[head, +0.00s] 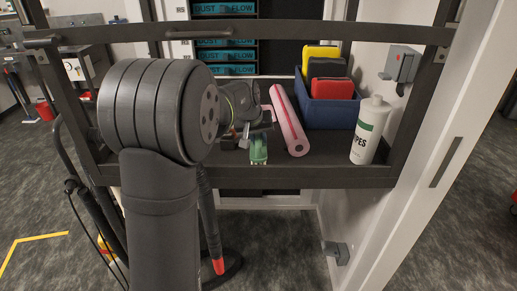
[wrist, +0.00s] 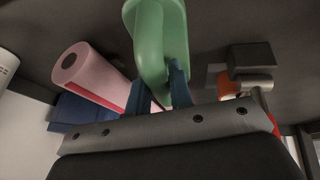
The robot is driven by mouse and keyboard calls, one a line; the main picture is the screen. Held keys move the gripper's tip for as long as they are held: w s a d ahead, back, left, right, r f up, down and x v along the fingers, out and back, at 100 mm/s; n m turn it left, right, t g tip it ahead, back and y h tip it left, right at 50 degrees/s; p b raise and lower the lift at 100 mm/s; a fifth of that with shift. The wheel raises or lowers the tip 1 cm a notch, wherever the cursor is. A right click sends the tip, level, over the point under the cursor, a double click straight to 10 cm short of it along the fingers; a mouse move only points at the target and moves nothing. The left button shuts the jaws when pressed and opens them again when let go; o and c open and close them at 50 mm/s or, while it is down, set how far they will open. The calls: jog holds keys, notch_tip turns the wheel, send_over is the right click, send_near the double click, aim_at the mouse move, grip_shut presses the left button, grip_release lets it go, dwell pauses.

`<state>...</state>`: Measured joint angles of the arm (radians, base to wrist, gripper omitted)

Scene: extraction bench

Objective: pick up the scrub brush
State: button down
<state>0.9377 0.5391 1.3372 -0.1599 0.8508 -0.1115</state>
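The green scrub brush (head: 258,148) is near the front edge of the dark shelf, with a pale lower part. In the wrist view the green brush (wrist: 155,40) fills the top middle, its curved end close to my fingers. My gripper (wrist: 158,88) has two blue fingers spread apart, with a gap between them through which the background shows. The right finger overlaps the brush's edge; the left fingertip is partly hidden behind the green. I cannot tell whether they touch it. In the head view my wrist hides most of the gripper.
A pink roll (head: 289,119) lies just right of the brush. A blue bin (head: 327,114) with yellow, red and black items stands behind it. A white wipes bottle (head: 367,131) is at the right. A dark-topped item (wrist: 250,60) is close by. The shelf frame (head: 330,177) borders the front.

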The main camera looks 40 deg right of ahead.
jog(key=shift+r, duration=0.15)
notch_tip(320, 180, up, 7)
jog(key=shift+f, duration=0.2)
jog(key=s+a, duration=0.3)
jog(key=a, duration=0.5)
jog(key=s+a, duration=0.3)
jog(key=a, duration=0.6)
